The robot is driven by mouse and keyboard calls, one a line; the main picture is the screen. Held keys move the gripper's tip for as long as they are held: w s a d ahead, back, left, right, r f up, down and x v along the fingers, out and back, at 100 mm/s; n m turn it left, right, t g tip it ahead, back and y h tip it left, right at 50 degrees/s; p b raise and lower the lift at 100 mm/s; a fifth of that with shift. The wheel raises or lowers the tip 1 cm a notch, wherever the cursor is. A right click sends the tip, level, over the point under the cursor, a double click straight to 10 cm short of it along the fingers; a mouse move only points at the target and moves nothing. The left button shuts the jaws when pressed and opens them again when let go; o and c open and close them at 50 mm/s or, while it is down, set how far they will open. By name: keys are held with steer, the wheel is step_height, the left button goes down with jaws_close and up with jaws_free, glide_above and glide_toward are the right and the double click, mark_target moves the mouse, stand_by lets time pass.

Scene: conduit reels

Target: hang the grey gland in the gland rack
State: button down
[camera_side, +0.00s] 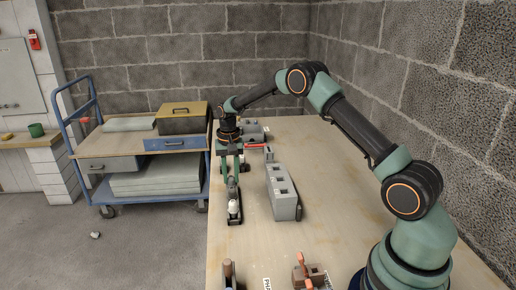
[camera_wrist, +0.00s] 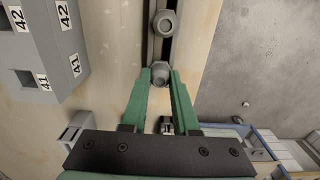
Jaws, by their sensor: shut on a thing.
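In the wrist view my gripper (camera_wrist: 160,74) is shut on a grey gland (camera_wrist: 162,78), with its hex body between the two green fingertips. The gland rack (camera_wrist: 151,45) is a dark rail with a lengthwise slot, directly beyond the fingertips. Another grey gland (camera_wrist: 164,22) sits in that slot farther along. The held gland is in line with the slot; I cannot tell whether it is seated in it. In the side view my gripper (camera_side: 231,168) points down over the back part of the rack (camera_side: 234,219). A pale gland (camera_side: 234,211) shows near the rack's front end.
A long grey numbered box (camera_side: 284,196) stands right of the rack. Grey parts and a red piece (camera_side: 268,150) lie behind it. A brown lever device (camera_side: 308,275) is at the front. A blue trolley (camera_side: 140,160) stands left of the table. Bare tabletop lies right of the box.

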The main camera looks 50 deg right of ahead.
steer(key=shift+c, duration=1.8)
jaws_free()
steer(key=shift+r, duration=0.1)
steer(key=shift+r, duration=3.4)
